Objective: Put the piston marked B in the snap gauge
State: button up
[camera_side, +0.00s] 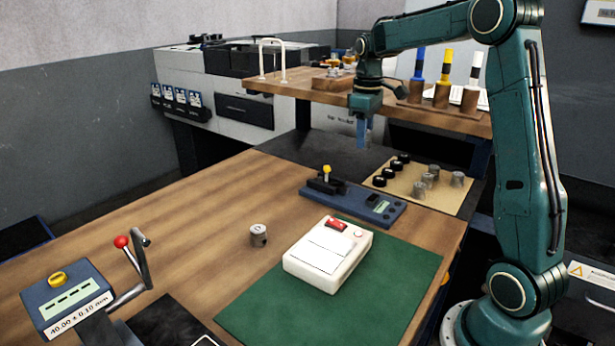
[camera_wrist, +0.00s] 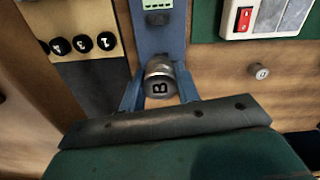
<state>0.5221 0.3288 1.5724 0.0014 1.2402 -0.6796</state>
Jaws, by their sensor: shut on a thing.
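My gripper (camera_wrist: 159,88) is shut on a grey metal piston marked B (camera_wrist: 160,84), held between its blue fingers with the marked face toward the wrist camera. In the side view my gripper (camera_side: 363,135) is raised above the far part of the bench, and the piston there cannot be made out. A blue plate with a black block, yellow knob and green display (camera_side: 355,200) lies mid-bench. A blue box with a yellow knob, labelled 40.00 ± 0.10 mm (camera_side: 66,298), stands front left beside a grey bracket with a red-ball lever (camera_side: 135,262). I cannot tell which is the snap gauge.
A loose piston (camera_side: 259,235) stands on the wood. A white device with a red switch (camera_side: 328,255) sits on a green mat (camera_side: 400,275). A tan board (camera_side: 440,195) holds black discs and several grey pistons. A raised shelf (camera_side: 300,88) is behind.

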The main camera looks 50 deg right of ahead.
send_over(359, 198)
notch_tip(359, 198, down, 11)
jog(key=shift+a+r, duration=0.1)
jog(key=shift+r, duration=0.05)
jog(key=shift+f, duration=2.1)
jog(key=shift+f, duration=0.1)
jog(key=o, duration=1)
notch_tip(359, 198, up, 12)
jog(key=shift+r, duration=0.1)
